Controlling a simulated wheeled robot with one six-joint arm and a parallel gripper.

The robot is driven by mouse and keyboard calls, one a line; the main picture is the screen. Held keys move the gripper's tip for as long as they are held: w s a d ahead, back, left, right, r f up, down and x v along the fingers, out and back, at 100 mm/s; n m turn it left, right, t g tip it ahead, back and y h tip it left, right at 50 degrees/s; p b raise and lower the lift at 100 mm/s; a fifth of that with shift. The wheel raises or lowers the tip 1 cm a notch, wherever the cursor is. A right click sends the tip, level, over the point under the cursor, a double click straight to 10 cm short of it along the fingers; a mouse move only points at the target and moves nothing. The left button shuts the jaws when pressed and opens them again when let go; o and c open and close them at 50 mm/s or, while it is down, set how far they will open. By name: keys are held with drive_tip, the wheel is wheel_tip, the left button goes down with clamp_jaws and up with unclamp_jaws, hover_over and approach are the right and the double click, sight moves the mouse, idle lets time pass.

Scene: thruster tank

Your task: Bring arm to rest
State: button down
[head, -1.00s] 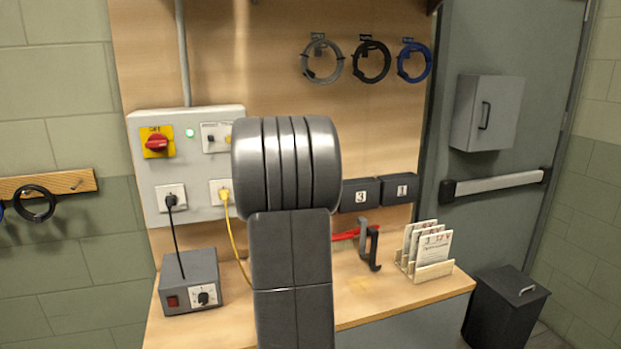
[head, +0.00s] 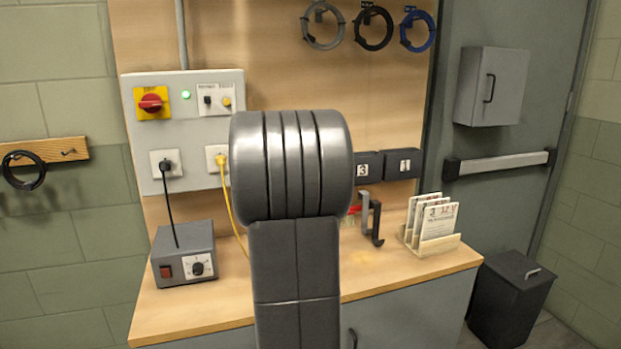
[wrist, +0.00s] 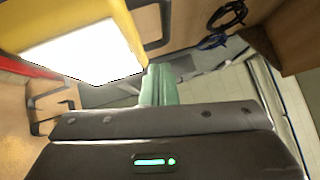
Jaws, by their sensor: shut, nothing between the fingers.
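My arm stands upright in the middle of the head view, in front of the bench; its gripper is hidden there. In the wrist view my gripper (wrist: 158,85) shows as pale green fingers beyond the dark wrist housing. The fingers are together with nothing between them. A yellow body with a bright white face (wrist: 85,50) fills the upper left of the wrist view, close to the fingers; I cannot tell what it is or whether it touches.
The bench (head: 395,272) carries a grey box with a dial (head: 184,254), dark hooks (head: 374,222) and a card rack (head: 436,240). A switch panel (head: 140,140) and cable coils (head: 373,27) hang behind. A bin (head: 510,295) stands right.

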drive_tip(key=f+b, duration=0.1)
drive_tip(key=b, duration=0.1)
drive_tip(key=m+t+h+b, duration=0.1)
drive_tip(key=b, duration=0.2)
drive_tip(key=shift+s+d+f, duration=0.1)
drive_tip(key=shift+s+f, duration=0.2)
drive_tip(key=shift+f, duration=0.05)
drive_tip(key=shift+s+m+b, duration=0.1)
drive_tip(key=shift+m+b, duration=0.2)
drive_tip(key=shift+b, duration=0.35)
drive_tip(key=shift+d+r, duration=0.1)
